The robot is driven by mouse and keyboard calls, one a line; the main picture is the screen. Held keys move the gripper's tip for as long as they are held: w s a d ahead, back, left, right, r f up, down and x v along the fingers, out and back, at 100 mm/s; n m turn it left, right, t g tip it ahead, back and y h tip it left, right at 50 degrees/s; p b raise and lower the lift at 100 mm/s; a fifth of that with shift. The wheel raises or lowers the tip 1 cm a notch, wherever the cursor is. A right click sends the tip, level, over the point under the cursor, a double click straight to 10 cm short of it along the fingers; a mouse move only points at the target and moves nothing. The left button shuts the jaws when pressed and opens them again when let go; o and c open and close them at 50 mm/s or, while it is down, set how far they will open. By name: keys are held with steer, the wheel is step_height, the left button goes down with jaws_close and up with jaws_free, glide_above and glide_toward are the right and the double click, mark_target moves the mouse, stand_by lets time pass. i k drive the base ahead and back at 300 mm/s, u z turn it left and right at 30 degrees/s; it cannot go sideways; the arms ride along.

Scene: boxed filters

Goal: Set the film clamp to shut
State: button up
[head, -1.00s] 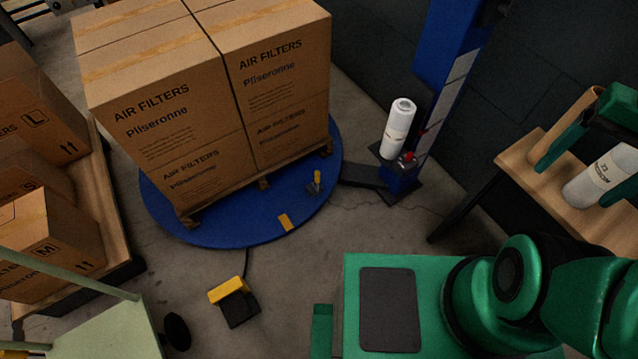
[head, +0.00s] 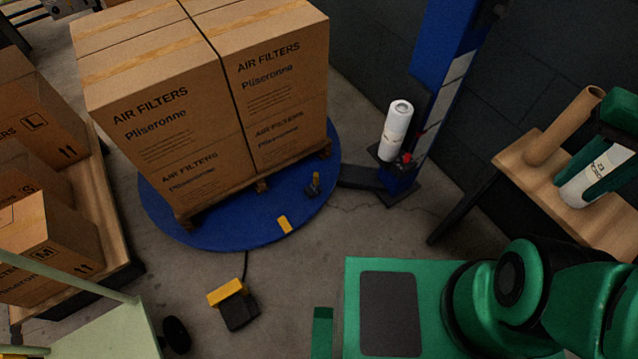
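A small dark fitting with a yellow top, which looks like the film clamp (head: 313,184), stands on the blue turntable (head: 225,233) near its right edge, beside the pallet of boxes. It is too small to tell whether it is open or shut. My green gripper (head: 597,172) is at the right edge, far from the clamp and over the wooden table. Its fingers lie around or over a white labelled roll (head: 580,192). I cannot tell whether they grip it, as part of the gripper is out of frame.
A film roll (head: 397,131) stands on the carriage at the blue mast (head: 432,65). Stacked air filter boxes (head: 215,115) fill most of the turntable. A yellow-black pedal (head: 235,305) lies on the floor.

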mark_target(316, 175)
steer(key=k, duration=0.55)
steer(key=u, duration=0.4)
steer(key=i, duration=1.35)
steer(key=u, duration=0.2)
